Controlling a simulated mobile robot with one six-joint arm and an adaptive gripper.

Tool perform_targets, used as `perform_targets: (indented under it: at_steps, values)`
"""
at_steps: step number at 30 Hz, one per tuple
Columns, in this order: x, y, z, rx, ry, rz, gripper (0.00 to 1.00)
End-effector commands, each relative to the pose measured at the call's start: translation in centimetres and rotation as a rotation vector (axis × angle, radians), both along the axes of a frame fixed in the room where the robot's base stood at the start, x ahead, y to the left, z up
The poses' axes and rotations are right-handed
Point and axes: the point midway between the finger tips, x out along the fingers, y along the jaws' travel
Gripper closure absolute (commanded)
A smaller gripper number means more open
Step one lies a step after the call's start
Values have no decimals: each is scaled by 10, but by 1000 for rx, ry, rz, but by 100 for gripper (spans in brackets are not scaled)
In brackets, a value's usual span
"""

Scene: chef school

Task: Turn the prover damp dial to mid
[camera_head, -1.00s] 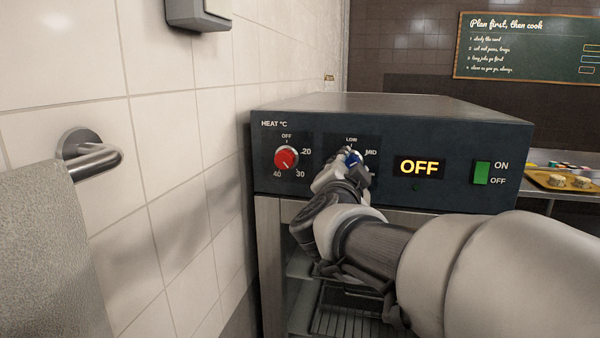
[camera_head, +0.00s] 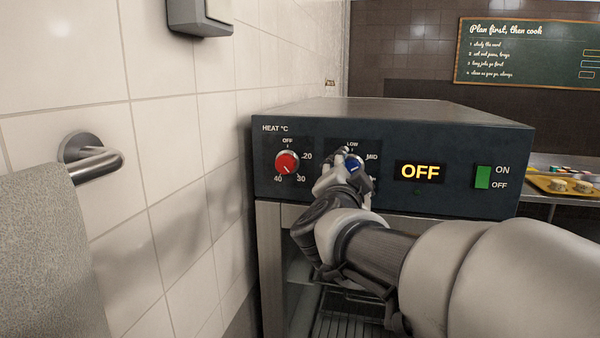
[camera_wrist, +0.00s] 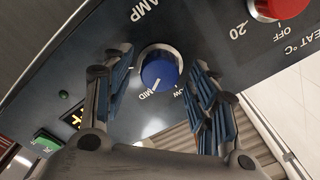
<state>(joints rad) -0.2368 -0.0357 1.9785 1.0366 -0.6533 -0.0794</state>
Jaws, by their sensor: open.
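The prover damp dial is a round blue knob (camera_wrist: 160,70) with a pale rim, on the dark front panel. In the wrist view its white mark points down-left, close to the MID label; LOW is to the lower right. In the head view the dial (camera_head: 355,164) is partly hidden by my gripper (camera_head: 345,160). In the wrist view my gripper (camera_wrist: 161,60) is open, one finger on each side of the dial, with gaps visible between fingers and knob.
The red heat dial (camera_head: 287,162) is left of the damp dial. An OFF display (camera_head: 420,171) and a green switch (camera_head: 482,176) are to the right. A tiled wall (camera_head: 170,150) with a metal rail (camera_head: 92,160) stands close on the left.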

Motion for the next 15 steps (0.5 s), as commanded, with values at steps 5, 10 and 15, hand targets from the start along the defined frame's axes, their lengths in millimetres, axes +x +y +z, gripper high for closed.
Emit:
perform_targets:
  at_steps: [5,10,15]
  values:
    - [0,0,0,0,0,0,46]
    - [-5,2,1,1,-2,0,46]
    - [-30,11,1,0,-3,3,46]
